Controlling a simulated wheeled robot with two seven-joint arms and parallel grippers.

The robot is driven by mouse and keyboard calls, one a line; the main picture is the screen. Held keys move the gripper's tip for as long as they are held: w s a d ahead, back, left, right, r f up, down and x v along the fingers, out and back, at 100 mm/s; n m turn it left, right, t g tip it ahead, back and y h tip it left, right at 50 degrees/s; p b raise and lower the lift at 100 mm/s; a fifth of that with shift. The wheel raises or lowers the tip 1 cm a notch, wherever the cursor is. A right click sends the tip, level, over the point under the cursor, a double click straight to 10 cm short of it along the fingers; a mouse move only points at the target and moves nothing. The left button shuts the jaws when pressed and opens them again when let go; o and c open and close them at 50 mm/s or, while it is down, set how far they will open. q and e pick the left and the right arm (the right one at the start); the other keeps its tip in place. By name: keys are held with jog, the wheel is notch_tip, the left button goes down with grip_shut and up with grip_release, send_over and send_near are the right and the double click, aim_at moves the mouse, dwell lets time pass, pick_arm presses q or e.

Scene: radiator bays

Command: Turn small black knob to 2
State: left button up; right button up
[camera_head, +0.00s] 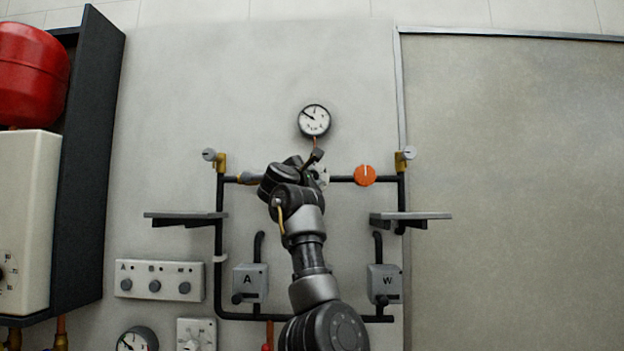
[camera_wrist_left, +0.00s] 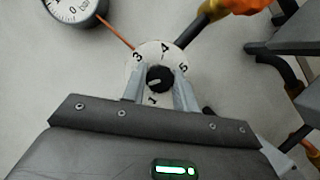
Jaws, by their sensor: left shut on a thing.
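The small black knob (camera_wrist_left: 160,79) sits at the centre of a round white dial (camera_wrist_left: 150,52). The numerals 1, 3, 4 and 5 show on the dial; the part between 1 and 3 is covered by a finger. A pale mark on the knob points left, slightly down, toward that covered part. My left gripper (camera_wrist_left: 160,86) has one finger on each side of the knob and is shut on it. In the head view my left gripper (camera_head: 308,170) is at the pipe below the gauge and hides most of the dial (camera_head: 323,176). My right gripper is not in view.
A pressure gauge (camera_head: 314,120) hangs just above. An orange knob (camera_head: 365,175) is to the right on the same pipe. Dark shelves (camera_head: 185,217) (camera_head: 410,217) jut out on both sides. Grey boxes marked A (camera_head: 248,281) and W (camera_head: 386,281) sit lower.

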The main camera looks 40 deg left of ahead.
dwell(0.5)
pick_arm(q)
jog(key=o, duration=0.9)
jog(key=shift+d, duration=0.1)
jog(key=shift+o, duration=0.2)
jog(key=b+v, duration=0.7)
jog(key=v, duration=0.3)
jog(key=shift+s, duration=0.4)
jog(key=shift+d+f, duration=0.1)
jog(key=shift+f, duration=0.05)
